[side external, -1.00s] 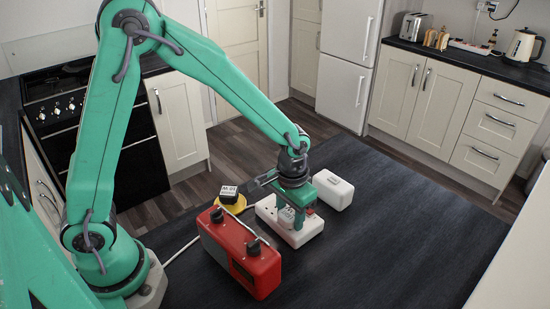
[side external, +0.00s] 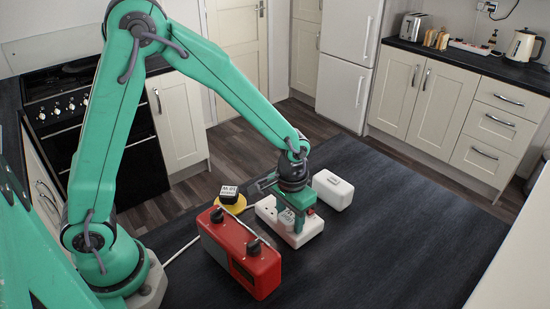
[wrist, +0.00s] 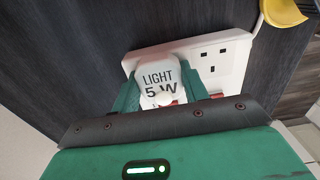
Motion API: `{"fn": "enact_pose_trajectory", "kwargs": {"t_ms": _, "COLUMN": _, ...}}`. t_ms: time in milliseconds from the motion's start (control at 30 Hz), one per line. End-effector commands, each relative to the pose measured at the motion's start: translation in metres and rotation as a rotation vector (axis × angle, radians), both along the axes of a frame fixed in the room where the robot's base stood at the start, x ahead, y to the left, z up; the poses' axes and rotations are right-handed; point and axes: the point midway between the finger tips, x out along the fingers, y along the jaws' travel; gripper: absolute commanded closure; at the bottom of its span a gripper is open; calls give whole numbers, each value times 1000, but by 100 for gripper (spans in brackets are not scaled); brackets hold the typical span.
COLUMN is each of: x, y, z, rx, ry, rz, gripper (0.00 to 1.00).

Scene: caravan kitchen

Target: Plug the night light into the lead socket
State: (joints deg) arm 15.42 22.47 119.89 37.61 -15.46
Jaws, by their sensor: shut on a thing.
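The night light, a small white block marked "LIGHT 5 W" (wrist: 158,80), sits between the two green fingers of my gripper (wrist: 160,93). In the side external view my gripper (side external: 290,222) is shut on the night light (side external: 286,217), over the lead socket (side external: 267,208). The lead socket is a white block lying on the dark worktop; in the wrist view (wrist: 236,58) one three-pin outlet shows clear at its right. The night light covers the left part of the lead socket. I cannot tell whether its pins are in the holes.
A red box with black knobs (side external: 255,272) stands in front of the lead socket. The worktop (side external: 400,220) further right is clear.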

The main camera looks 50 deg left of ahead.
Motion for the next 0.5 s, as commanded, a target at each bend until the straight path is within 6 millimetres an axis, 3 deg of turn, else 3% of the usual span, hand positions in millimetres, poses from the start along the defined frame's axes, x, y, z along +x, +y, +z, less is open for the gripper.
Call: {"fn": "enact_pose_trajectory", "kwargs": {"t_ms": 500, "x": -2, "y": 1, "z": -13, "rx": 1, "ry": 5, "rz": 0, "gripper": 78}}
